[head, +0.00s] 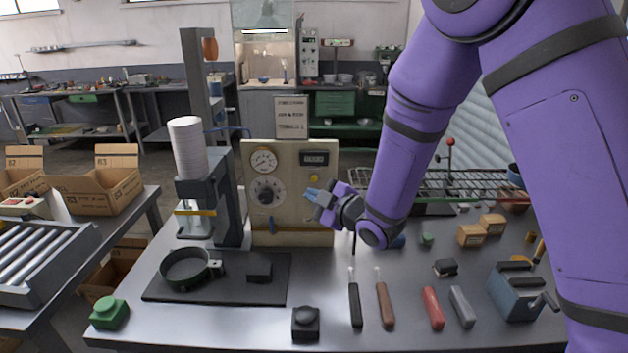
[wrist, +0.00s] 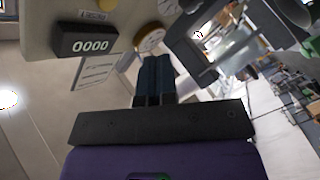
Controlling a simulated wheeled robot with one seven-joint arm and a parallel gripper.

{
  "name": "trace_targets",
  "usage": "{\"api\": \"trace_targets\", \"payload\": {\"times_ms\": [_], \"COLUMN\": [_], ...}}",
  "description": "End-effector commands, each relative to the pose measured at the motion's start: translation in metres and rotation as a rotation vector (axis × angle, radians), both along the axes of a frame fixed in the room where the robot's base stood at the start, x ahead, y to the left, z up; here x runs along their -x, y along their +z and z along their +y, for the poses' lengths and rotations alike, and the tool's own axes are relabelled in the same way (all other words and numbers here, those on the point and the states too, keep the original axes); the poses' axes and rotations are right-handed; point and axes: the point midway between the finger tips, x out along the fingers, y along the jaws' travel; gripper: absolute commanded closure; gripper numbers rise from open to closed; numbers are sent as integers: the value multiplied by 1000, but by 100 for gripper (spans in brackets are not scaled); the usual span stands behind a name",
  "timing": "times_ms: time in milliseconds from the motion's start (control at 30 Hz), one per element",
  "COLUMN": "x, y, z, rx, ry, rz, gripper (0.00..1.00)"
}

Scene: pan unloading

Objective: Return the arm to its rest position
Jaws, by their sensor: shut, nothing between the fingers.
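My gripper (head: 313,195) is at the end of my purple arm, raised above the workbench in front of the cream control panel (head: 290,231). Its blue fingers are together with nothing between them. In the wrist view the closed fingers (wrist: 155,75) point toward the panel, whose 0000 display (wrist: 88,45) shows at upper left. The arm comes in from the upper right and bends down to the gripper.
A round dark pan (head: 186,268) rests on a black mat (head: 215,291) at left, beside a press stand (head: 228,195). A wire rack (head: 455,183) stands behind my arm.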

Motion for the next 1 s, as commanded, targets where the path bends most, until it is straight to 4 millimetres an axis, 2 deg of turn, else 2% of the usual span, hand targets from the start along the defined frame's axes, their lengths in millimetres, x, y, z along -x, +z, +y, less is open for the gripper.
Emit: {"api": "trace_targets", "payload": {"times_ms": [367,533,767,1000], "x": [0,-4,-9,11], "y": [0,12,56,99], "z": [0,-12,-67,-134], "rx": [0,1,-3,-36], "ry": [-1,-40,-217,-420], "rz": [0,30,187,386], "gripper": [100,100,100,100]}}
